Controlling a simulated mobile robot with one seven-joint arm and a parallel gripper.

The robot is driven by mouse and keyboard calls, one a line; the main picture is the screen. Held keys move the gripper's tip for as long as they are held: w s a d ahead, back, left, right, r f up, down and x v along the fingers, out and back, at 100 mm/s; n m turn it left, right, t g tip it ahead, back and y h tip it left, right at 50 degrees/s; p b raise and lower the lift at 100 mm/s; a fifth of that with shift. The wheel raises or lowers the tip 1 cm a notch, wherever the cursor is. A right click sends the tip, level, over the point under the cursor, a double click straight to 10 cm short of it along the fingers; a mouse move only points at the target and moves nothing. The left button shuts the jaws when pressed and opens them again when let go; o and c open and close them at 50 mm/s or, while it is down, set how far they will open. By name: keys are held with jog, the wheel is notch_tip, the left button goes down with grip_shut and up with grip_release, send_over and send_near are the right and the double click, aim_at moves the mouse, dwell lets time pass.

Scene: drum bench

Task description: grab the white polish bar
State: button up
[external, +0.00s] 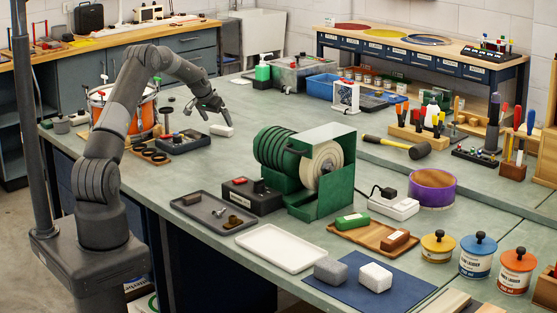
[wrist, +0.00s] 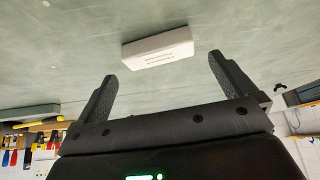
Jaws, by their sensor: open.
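The white polish bar (external: 221,130) lies on the green-grey bench top, just below and to the right of my gripper (external: 212,117) in the external view. In the wrist view the white bar (wrist: 158,48) lies just beyond the fingertips, roughly centred between them, with small dark print on its side. My gripper (wrist: 160,68) is open in the wrist view, its two dark fingers spread wide with nothing between them. The fingers are apart from the bar.
A dark tray of small parts (external: 182,141) sits left of the bar, near an orange drum (external: 142,112). A green buffing machine (external: 300,170) stands to the right. A mallet (external: 400,147) lies farther right. The bench around the bar is clear.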

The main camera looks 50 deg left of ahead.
aim_at(221, 128)
jog(key=x, duration=0.4)
jog(key=shift+d+f, duration=0.1)
jog(key=shift+f, duration=0.15)
jog(key=shift+c, duration=0.6)
jog(key=c, duration=0.7)
